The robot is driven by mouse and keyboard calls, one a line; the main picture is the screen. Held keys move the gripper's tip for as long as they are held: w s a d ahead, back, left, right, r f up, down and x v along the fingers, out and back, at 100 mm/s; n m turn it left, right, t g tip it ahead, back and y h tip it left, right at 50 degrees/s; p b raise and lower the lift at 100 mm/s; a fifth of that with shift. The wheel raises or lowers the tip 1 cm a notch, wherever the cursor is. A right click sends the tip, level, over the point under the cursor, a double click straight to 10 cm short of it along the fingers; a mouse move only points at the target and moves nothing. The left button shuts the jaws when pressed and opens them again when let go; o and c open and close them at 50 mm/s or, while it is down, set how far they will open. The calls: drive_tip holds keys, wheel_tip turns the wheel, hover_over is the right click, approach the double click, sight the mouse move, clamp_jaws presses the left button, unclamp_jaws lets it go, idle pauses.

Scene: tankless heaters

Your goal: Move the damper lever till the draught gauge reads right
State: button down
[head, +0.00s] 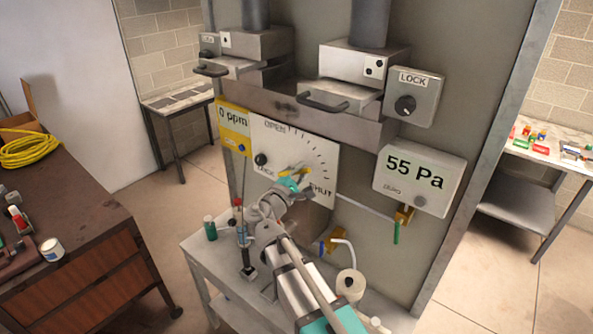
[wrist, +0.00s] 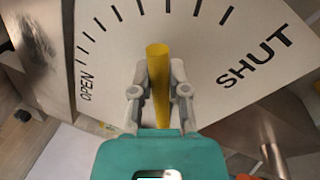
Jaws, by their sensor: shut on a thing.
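The damper lever (wrist: 158,88) is a yellow bar over a white dial plate (head: 268,134) marked OPEN and SHUT. In the wrist view it points up between tick marks near the middle of the scale. My gripper (wrist: 158,76) is shut on the lever, with one grey finger on each side. In the head view my gripper (head: 293,181) covers part of the lever (head: 305,170) and the lower dial. The draught gauge (head: 418,178), a pale box right of the dial, reads 55 Pa.
A black LOCK knob (head: 261,160) sits on the dial's left. A yellow meter (head: 234,126) reads 0 ppm. A grey LOCK box (head: 414,96) is above the gauge. A small grey table (head: 215,262) with a green-capped bottle (head: 210,228) stands below. A wooden bench (head: 75,215) is at left.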

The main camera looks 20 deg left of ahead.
drive_tip(key=shift+d, duration=0.1)
drive_tip(key=c, duration=0.7)
unclamp_jaws()
drive_tip(key=shift+w+d, duration=0.1)
drive_tip(key=shift+w, duration=0.05)
drive_tip(key=shift+o, duration=0.5)
drive_tip(key=shift+f, duration=0.1)
drive_tip(key=shift+a, duration=0.2)
drive_tip(key=shift+s, duration=0.25)
